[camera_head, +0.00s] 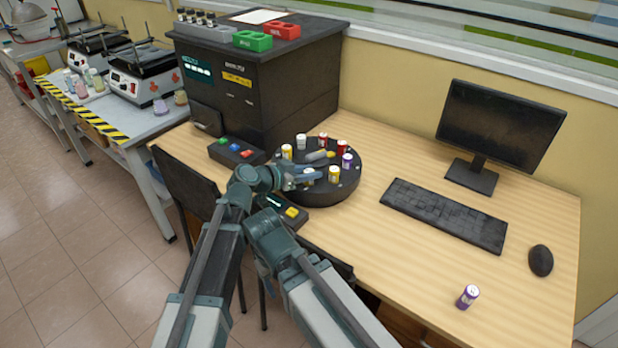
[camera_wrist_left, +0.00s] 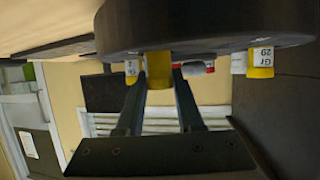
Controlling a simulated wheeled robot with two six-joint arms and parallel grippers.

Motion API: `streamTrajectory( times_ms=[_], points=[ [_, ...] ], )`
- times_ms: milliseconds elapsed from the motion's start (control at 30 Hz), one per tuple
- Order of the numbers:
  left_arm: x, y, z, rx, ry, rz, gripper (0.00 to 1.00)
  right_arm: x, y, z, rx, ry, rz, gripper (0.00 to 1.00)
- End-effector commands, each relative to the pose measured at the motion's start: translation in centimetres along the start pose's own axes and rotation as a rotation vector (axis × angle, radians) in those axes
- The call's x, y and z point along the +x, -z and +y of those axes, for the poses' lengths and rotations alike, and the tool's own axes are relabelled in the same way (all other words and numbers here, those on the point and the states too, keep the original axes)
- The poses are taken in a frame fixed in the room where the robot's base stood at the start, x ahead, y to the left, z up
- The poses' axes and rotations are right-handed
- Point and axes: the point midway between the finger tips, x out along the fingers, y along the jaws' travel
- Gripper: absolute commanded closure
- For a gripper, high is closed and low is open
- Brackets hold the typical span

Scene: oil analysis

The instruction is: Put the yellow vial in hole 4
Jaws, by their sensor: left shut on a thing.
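The yellow vial (camera_wrist_left: 158,70) is between the fingers of my left gripper (camera_wrist_left: 158,95) in the upside-down left wrist view. In that view it meets the edge of the dark round carousel (camera_wrist_left: 205,25); I cannot tell whether it is seated in a hole. In the head view my left gripper (camera_head: 306,176) is at the near left side of the carousel (camera_head: 328,197) and mostly hides the held vial. Hole numbers are not readable. My right gripper is not in view.
Other vials stand around the carousel, including yellow-and-white ones (camera_head: 335,174) (camera_head: 287,151) and a purple one (camera_head: 347,160). A black machine (camera_head: 265,90) stands behind. A keyboard (camera_head: 443,214), mouse (camera_head: 540,260) and loose purple vial (camera_head: 467,296) are on the desk.

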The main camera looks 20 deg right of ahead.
Motion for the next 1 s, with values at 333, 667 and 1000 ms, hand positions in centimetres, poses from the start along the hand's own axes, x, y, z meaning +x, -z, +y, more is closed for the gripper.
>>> streamTrajectory(
  times_ms=[333,667,1000],
  points=[
    [0.1,-0.2,0.0,0.000,0.000,0.000,0.62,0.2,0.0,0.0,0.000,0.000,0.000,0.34],
    [0.0,-0.1,0.0,0.000,0.000,0.000,0.34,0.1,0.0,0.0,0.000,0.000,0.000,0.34],
    [-2.6,0.4,0.1,-0.002,0.003,0.000,0.34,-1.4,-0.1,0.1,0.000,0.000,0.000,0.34]
  ],
)
